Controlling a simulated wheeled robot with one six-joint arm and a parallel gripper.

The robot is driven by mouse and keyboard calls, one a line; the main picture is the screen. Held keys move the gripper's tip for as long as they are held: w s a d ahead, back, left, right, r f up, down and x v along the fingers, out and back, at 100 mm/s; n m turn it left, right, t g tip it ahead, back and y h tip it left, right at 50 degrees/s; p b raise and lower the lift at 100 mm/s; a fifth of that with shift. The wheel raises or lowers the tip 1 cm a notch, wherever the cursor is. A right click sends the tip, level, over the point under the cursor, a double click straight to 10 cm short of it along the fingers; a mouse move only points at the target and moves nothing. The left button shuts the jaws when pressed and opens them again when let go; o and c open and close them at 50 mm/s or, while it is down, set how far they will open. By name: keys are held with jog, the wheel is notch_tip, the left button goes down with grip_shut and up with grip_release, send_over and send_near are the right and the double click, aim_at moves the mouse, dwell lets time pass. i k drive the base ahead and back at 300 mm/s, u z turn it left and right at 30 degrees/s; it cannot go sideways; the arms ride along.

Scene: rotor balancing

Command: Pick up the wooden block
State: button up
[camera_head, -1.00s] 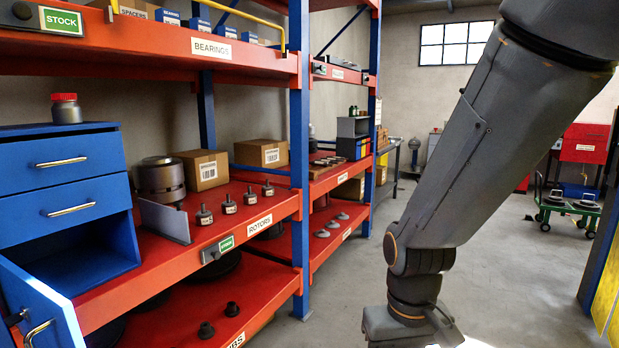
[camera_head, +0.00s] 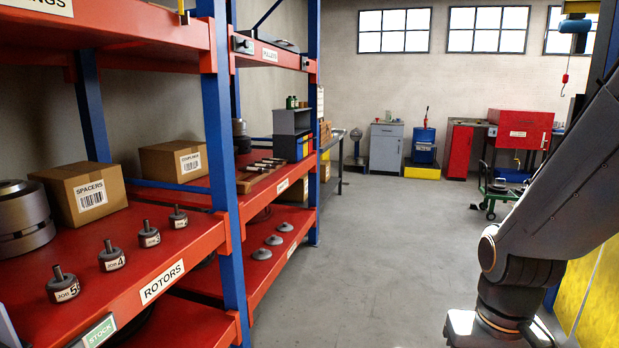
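I cannot clearly make out the wooden block. A brown wooden piece (camera_head: 250,182) lies on the middle shelf of the farther rack bay, with several short metal parts by it. Brown wood-coloured items (camera_head: 325,132) also stand at the far end of that rack, too small to tell apart. My arm comes down at the right of the picture. Its wrist is at the bottom edge, and my gripper's fingers are out of the picture.
The red shelf (camera_head: 190,240) at left holds several labelled rotors (camera_head: 112,256) and cardboard boxes (camera_head: 85,192). The grey floor (camera_head: 360,270) is clear in the middle. A green cart (camera_head: 495,195), a grey cabinet (camera_head: 386,148) and a blue drum (camera_head: 424,146) stand farther back.

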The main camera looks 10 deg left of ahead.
aim_at(242, 188)
jog(key=z, duration=0.2)
jog(key=i, duration=1.75)
jog(key=u, duration=0.9)
jog(key=i, duration=1.6)
jog(key=u, duration=0.4)
